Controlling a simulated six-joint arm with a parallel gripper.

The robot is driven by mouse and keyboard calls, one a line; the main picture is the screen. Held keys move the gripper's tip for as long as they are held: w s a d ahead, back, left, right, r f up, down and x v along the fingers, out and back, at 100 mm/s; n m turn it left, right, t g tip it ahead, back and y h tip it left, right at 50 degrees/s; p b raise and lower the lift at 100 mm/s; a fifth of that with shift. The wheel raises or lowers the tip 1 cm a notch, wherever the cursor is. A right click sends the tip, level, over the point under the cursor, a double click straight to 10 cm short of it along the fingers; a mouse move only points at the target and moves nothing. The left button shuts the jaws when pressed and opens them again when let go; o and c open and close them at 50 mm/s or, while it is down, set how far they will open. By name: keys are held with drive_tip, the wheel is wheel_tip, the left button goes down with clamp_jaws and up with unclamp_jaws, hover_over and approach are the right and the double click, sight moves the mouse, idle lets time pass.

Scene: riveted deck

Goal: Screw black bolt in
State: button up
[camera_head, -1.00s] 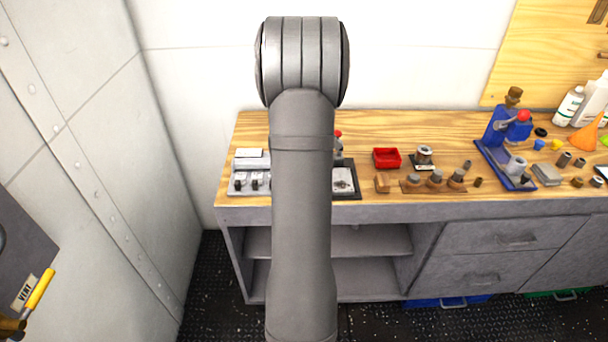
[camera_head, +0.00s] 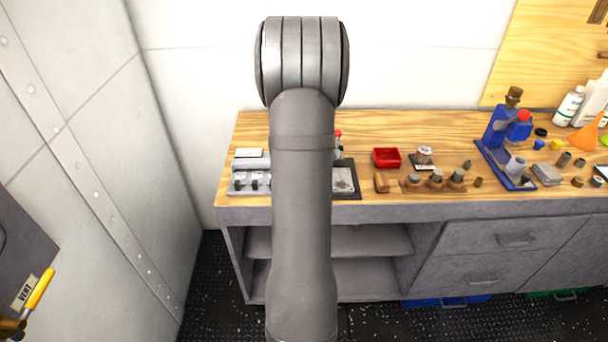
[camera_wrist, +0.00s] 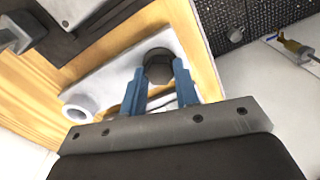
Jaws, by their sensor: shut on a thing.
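In the wrist view my gripper (camera_wrist: 157,78) has two blue fingers closed on the dark hexagonal head of the black bolt (camera_wrist: 158,66). The bolt head lies between the fingertips, at the rounded end of a pale grey piece (camera_wrist: 115,88) over the wooden bench. The bolt's shank and the hole under it are hidden, so I cannot tell how deep it sits. In the head view my own arm hides the gripper and the bolt.
A white ring-shaped part (camera_wrist: 78,108) is left of the fingers. In the head view a red bin (camera_head: 386,158), several small parts and a blue press (camera_head: 500,140) stand on the wooden bench (camera_head: 240,145), right of my arm.

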drive_tip(key=m, duration=0.5)
drive_tip(key=shift+r+m, duration=0.1)
drive_tip(key=shift+m, duration=0.2)
drive_tip(key=m, duration=0.5)
drive_tip(key=shift+w, duration=0.1)
drive_tip(key=m, duration=0.5)
drive_tip(key=shift+r+m, duration=0.1)
drive_tip(key=shift+m, duration=0.3)
drive_tip(key=m, duration=2)
drive_tip(key=shift+m, duration=0.4)
drive_tip(key=m, duration=0.4)
drive_tip(key=shift+m, duration=0.3)
